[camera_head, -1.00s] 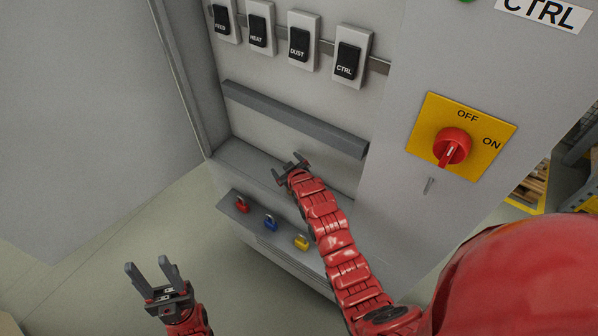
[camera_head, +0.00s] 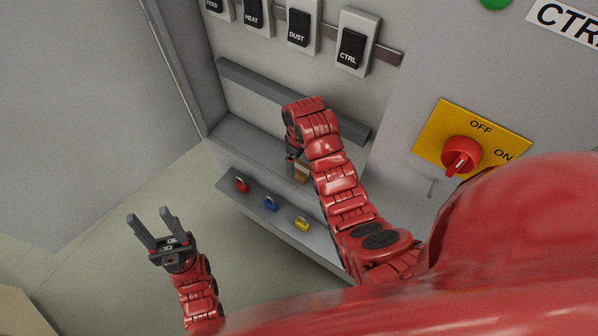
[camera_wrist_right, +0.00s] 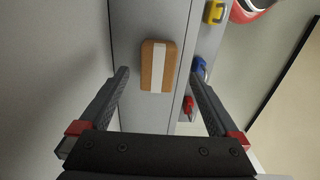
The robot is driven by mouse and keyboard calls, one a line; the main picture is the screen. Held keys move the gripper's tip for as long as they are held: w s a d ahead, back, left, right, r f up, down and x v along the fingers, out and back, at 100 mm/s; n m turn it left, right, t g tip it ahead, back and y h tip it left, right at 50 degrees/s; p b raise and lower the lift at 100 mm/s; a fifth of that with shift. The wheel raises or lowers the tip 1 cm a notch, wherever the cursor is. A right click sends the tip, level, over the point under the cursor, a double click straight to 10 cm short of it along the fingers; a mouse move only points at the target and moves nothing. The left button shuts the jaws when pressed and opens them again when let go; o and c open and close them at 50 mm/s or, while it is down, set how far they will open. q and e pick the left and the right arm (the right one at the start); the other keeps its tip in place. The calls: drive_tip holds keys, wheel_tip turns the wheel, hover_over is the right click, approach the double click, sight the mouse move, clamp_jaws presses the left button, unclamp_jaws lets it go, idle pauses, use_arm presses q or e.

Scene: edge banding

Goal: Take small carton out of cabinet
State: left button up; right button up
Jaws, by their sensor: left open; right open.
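The small carton (camera_wrist_right: 158,66) is brown with a white stripe and lies on the cabinet's bottom shelf (camera_wrist_right: 140,110). In the head view only a bit of the carton (camera_head: 301,173) shows beside my right wrist. My right gripper (camera_wrist_right: 158,85) is open above the carton, which appears between and a little beyond its fingertips, apart from them. In the head view my right gripper (camera_head: 293,165) is mostly hidden by its own arm. My left gripper (camera_head: 150,218) is open and empty, out in front of the cabinet at the lower left.
Red (camera_head: 241,185), blue (camera_head: 270,203) and yellow (camera_head: 302,224) padlocks sit along the cabinet's front lip. A grey bar (camera_head: 290,97) and labelled switches (camera_head: 352,47) are above the shelf. A red rotary switch (camera_head: 461,156) is at right. The open door (camera_head: 80,110) stands at left.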

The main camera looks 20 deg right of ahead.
sight(299, 167)
drive_tip(key=shift+w+f+b, duration=0.15)
drive_tip(key=shift+f+b, duration=0.35)
drive_tip(key=shift+f, duration=0.35)
drive_tip(key=f+p, duration=0.2)
drive_tip(key=shift+w+p, duration=0.1)
drive_tip(key=shift+p, duration=0.25)
drive_tip(key=shift+f, duration=0.65)
drive_tip(key=c, duration=1.4)
drive_tip(key=shift+c, duration=0.3)
